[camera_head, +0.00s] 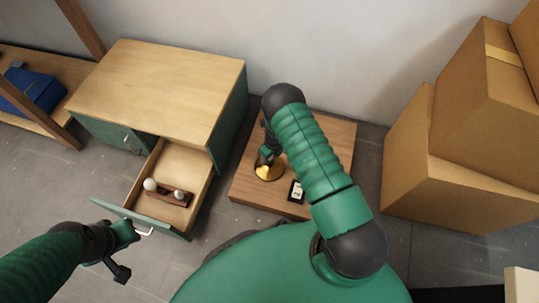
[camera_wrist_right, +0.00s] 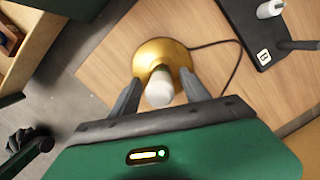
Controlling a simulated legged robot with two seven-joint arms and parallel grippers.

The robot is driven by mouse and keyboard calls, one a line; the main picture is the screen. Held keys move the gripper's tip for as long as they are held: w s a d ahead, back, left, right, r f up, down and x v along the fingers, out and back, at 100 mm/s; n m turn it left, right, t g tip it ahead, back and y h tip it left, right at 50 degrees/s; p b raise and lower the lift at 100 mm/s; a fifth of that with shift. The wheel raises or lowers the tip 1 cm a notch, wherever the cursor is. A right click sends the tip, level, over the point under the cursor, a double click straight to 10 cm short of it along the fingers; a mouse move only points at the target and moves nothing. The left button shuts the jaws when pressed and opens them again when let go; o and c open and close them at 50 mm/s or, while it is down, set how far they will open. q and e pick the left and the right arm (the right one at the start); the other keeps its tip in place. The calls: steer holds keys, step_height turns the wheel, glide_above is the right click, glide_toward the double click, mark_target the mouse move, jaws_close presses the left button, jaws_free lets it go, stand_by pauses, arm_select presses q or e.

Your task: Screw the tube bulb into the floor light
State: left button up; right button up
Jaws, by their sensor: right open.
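The floor light's gold base (camera_wrist_right: 163,57) stands on a low wooden platform; it also shows in the head view (camera_head: 268,170). A white tube bulb (camera_wrist_right: 159,88) stands over the base's middle, its end toward the wrist camera. My right gripper (camera_wrist_right: 157,92) is open, with one finger on each side of the bulb. I cannot tell how deep the bulb sits in the socket. My left gripper (camera_head: 128,234) is beside the handle of the open drawer; its finger gap is not clear.
The open drawer (camera_head: 199,185) holds a brown rack (camera_head: 163,193) with round white bulbs, below a wooden-topped cabinet (camera_head: 160,85). A black tray (camera_wrist_right: 262,35) with a white item lies beside the light, whose dark cord crosses the platform (camera_head: 338,150). Cardboard boxes (camera_head: 450,190) stand at right.

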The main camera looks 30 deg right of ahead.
step_height(320, 180, up, 16)
steer(key=s+p, duration=0.2)
steer(key=p, duration=0.6)
steer(key=shift+s+d+r, duration=0.15)
steer(key=shift+d+r, duration=0.1)
